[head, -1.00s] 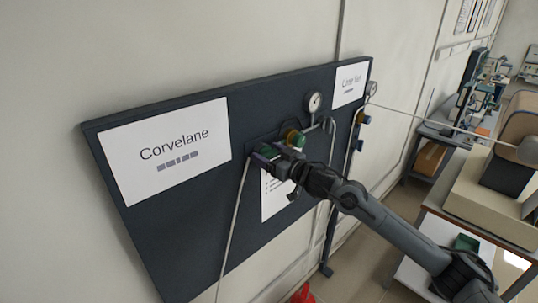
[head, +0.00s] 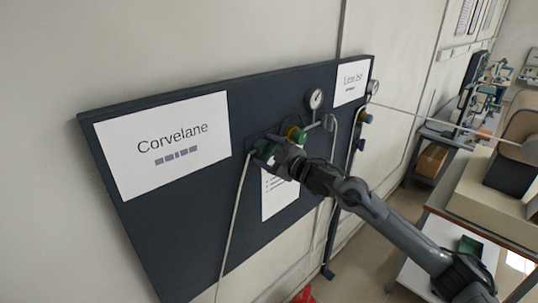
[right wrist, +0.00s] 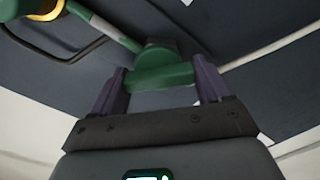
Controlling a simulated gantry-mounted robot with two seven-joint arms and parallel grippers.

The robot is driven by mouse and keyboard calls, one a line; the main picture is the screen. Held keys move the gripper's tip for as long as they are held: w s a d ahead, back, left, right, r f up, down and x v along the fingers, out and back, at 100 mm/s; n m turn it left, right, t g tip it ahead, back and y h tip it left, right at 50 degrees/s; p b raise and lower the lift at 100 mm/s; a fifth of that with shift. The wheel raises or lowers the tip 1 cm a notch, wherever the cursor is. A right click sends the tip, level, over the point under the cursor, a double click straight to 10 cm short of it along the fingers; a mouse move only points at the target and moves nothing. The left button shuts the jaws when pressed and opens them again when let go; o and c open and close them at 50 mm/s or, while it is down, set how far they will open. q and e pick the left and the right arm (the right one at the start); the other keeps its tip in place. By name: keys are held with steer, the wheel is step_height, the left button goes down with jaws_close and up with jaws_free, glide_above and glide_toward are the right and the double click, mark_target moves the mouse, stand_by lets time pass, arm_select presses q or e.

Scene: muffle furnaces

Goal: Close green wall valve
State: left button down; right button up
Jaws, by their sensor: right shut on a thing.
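The green wall valve (head: 263,149) is on the dark wall panel (head: 200,215), right of the "Corvelane" sign. In the right wrist view its green handle (right wrist: 160,78) lies crosswise between the two purple fingers. My right gripper (head: 272,158) is shut on this handle; it also shows in the right wrist view (right wrist: 158,88). The gripper and wrist partly hide the valve in the head view. My left gripper is not in view.
A pressure gauge (head: 315,98) and a yellow-and-green fitting (head: 296,134) sit close to the valve. White signs (head: 165,145) are on the panel. A bench with equipment (head: 500,190) stands at the right.

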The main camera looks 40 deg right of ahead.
steer(key=n+b, duration=0.2)
steer(key=n, duration=0.2)
steer(key=shift+f+n, duration=0.15)
steer(key=shift+n, duration=0.15)
steer(key=shift+a+n+b, duration=0.1)
steer(key=shift+n+b, duration=0.65)
steer(key=shift+n, duration=1.15)
steer(key=o, duration=1)
steer(key=shift+c, duration=0.2)
steer(key=s+d+b, duration=0.1)
steer(key=s+b, duration=0.3)
steer(key=s, duration=0.6)
steer(key=shift+s+b, duration=0.3)
steer(key=shift+s, duration=0.1)
